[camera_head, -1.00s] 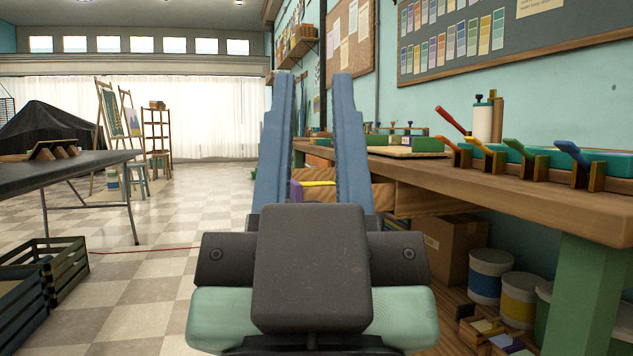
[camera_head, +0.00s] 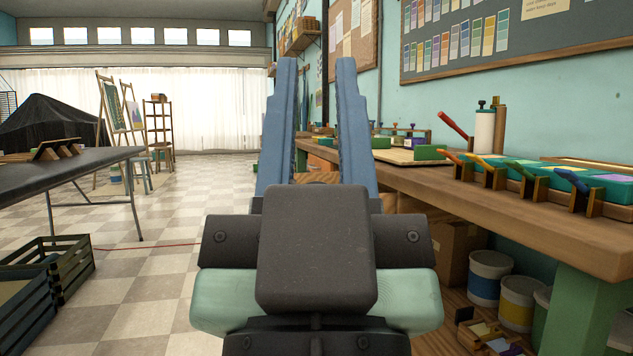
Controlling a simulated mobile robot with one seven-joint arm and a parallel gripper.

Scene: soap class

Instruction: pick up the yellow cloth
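My gripper (camera_head: 317,66) points forward in the middle of the view, its two long blue fingers apart with a gap between them. It is open, and nothing shows held in it. I cannot make out a yellow cloth now. Between the fingers, low down, a small piece of wooden front (camera_head: 316,177) shows below the bench. My gripper's dark body hides what lies below and behind it.
A long wooden workbench (camera_head: 490,200) runs along the right wall with clamps, green trays and a paper roll (camera_head: 484,133). Buckets (camera_head: 490,277) and a cardboard box stand beneath. A dark table (camera_head: 70,165) and slatted crates (camera_head: 60,270) are left.

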